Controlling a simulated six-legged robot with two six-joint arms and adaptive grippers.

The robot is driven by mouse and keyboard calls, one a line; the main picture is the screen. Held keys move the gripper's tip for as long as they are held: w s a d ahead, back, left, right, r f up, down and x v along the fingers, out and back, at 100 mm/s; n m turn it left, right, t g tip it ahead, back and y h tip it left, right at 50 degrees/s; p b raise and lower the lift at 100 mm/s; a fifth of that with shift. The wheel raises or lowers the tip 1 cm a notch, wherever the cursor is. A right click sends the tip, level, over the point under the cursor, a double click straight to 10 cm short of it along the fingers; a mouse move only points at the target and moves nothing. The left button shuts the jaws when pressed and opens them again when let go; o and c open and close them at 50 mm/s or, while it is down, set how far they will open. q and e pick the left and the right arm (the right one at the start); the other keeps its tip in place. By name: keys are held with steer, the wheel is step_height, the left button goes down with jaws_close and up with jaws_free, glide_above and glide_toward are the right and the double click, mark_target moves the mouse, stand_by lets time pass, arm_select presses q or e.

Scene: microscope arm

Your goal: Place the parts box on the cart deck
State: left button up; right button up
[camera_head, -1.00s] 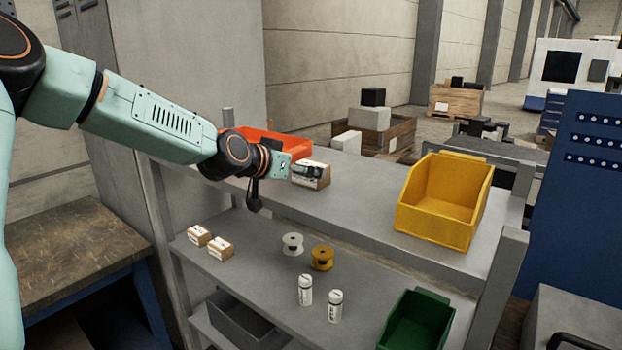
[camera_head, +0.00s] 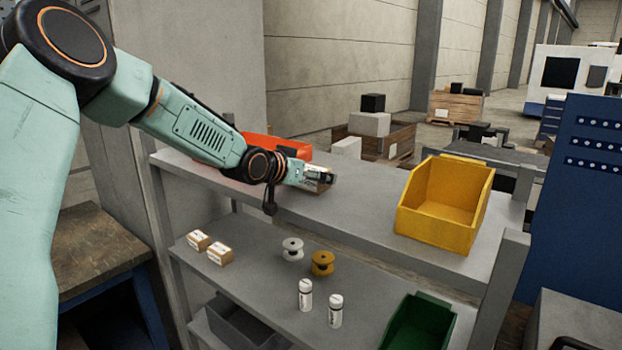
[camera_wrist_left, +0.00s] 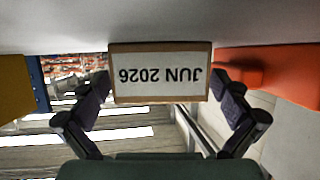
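A small cardboard box with a white label, which appears to be the parts box (camera_head: 318,188), sits on the upper grey shelf, mostly covered by my left gripper (camera_head: 322,176). In the left wrist view the box (camera_wrist_left: 160,97) shows its label "JUN 2026" upside down. The fingers of my left gripper (camera_wrist_left: 160,82) are spread, one on each side of the box, with narrow gaps showing. My right gripper is in neither view. I cannot identify the cart deck for certain.
A yellow bin (camera_head: 440,226) stands on the right of the upper shelf (camera_head: 365,215). The lower shelf holds small boxes (camera_head: 208,246), spools (camera_head: 322,262), white bottles (camera_head: 335,310) and a green bin (camera_head: 420,325). The upper shelf's middle is clear.

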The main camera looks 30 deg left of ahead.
mark_target(311, 168)
arm_select(q)
steer(key=shift+w, duration=0.1)
steer(key=c, duration=1.6)
step_height(311, 168, up, 9)
steer(key=shift+r+p, duration=0.1)
steer(key=shift+p, duration=0.75)
steer(key=shift+a+r, duration=0.1)
steer(key=shift+r, duration=0.4)
steer(key=shift+f, duration=0.15)
